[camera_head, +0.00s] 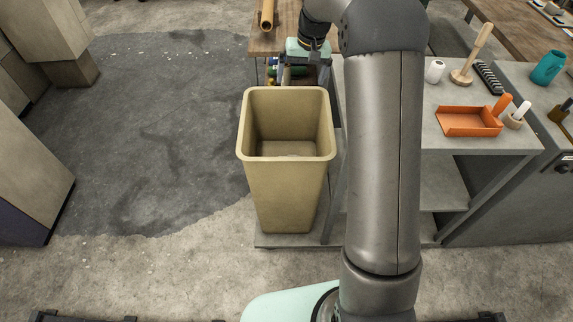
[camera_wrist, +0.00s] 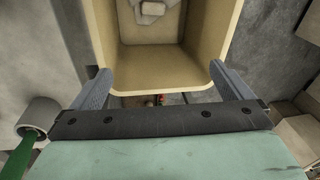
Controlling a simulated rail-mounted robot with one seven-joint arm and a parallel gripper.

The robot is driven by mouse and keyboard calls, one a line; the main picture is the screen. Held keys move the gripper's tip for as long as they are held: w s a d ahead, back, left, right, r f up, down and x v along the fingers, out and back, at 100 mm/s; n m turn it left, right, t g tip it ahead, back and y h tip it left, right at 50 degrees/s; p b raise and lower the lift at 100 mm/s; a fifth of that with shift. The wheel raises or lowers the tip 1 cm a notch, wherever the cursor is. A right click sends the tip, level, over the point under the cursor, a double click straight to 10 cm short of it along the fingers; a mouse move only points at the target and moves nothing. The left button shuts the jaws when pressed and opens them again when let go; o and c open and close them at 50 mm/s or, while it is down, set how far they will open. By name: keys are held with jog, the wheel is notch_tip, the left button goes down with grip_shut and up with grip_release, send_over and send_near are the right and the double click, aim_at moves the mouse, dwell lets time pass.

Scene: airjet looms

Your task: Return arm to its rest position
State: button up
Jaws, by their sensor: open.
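My gripper (camera_head: 304,72) is at the top middle of the head view, just beyond the far rim of a tan bin (camera_head: 285,195). In the wrist view my gripper (camera_wrist: 162,78) shows two fingers spread wide with nothing held between them. The bin (camera_wrist: 205,55) fills the top middle of that view, its near rim close to the fingertips. Whether a finger touches the rim, I cannot tell. My arm runs down the right of the bin in the head view and hides part of the bench behind it.
Light crumpled pieces (camera_wrist: 150,10) lie in the bin. A wooden table (camera_head: 265,42) stands behind the bin. Floor at left is open.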

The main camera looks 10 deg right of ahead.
jog(key=shift+s+d+r, duration=0.15)
jog(key=shift+r, duration=0.95)
jog(key=s+a+r+p, duration=0.1)
jog(key=s+a+r, duration=0.1)
jog(key=s, duration=0.6)
jog(key=s+a+r, duration=0.1)
jog(key=s+r, duration=0.2)
jog(key=s, duration=0.5)
jog(key=s+f, duration=0.2)
jog(key=s, duration=0.9)
jog(key=s+f+n+h+p, duration=0.1)
jog(key=s+f, duration=0.1)
jog(key=s, duration=0.9)
jog(key=shift+s+a+f+g, duration=0.25)
jog(key=shift+a+f+g, duration=0.1)
jog(key=shift+g, duration=0.05)
jog(key=shift+c, duration=0.3)
